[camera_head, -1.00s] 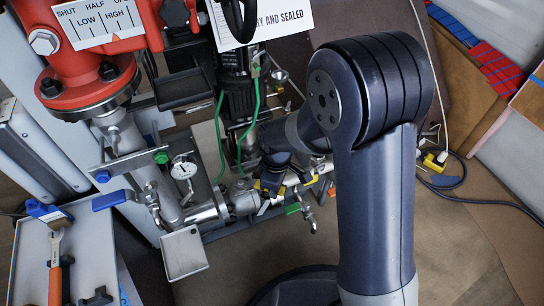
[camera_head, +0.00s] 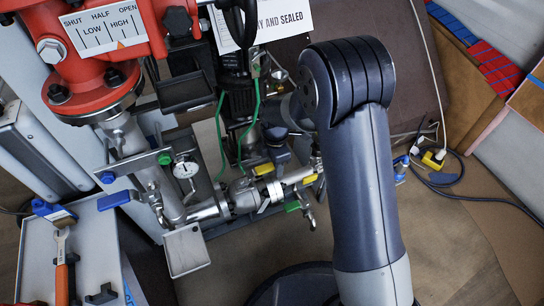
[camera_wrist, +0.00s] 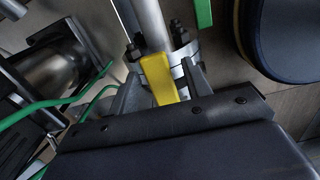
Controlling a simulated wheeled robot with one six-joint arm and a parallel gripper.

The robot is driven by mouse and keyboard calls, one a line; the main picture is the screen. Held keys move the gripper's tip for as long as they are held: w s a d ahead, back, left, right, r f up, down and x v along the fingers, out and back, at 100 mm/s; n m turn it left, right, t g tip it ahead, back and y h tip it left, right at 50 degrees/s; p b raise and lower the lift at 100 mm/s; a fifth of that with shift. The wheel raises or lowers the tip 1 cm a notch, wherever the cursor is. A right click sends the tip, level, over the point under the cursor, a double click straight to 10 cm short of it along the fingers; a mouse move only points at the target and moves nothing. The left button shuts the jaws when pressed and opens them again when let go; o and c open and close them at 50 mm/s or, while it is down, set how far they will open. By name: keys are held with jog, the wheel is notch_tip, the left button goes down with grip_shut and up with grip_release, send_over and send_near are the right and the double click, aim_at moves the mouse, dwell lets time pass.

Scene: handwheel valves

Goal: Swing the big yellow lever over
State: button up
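The yellow lever (camera_wrist: 160,78) shows in the wrist view as a flat yellow bar against a grey pipe with a bolted flange. My gripper (camera_wrist: 162,80) has its two dark fingers apart, one on each side of the yellow bar. A gap shows on the left side; whether the right finger touches the bar I cannot tell. In the head view my gripper (camera_head: 277,148) is small and partly hidden, above the pipe run. A yellow piece (camera_head: 263,169) shows just below it, and another yellow piece (camera_head: 310,179) lies farther right along the pipe.
A red valve body (camera_head: 80,60) with a scale plate (camera_head: 103,27) stands at the upper left. A gauge (camera_head: 185,168), a blue handle (camera_head: 115,200) and green wires (camera_head: 220,135) are near the pipe. A tool tray (camera_head: 95,250) is at lower left.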

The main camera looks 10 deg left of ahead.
notch_tip(320, 180, up, 6)
jog(key=p, duration=0.4)
jog(key=shift+r+p, duration=0.1)
jog(key=shift+p, duration=0.2)
notch_tip(320, 180, up, 11)
jog(key=p, duration=0.2)
jog(key=shift+f+p, duration=0.2)
jog(key=shift+p, duration=0.15)
jog(key=shift+f, duration=0.1)
notch_tip(320, 180, down, 12)
jog(key=b, duration=0.4)
jog(key=shift+f, duration=0.25)
jog(key=shift+f+b, duration=0.75)
jog(key=shift+f, duration=0.15)
jog(key=shift+s, duration=0.1)
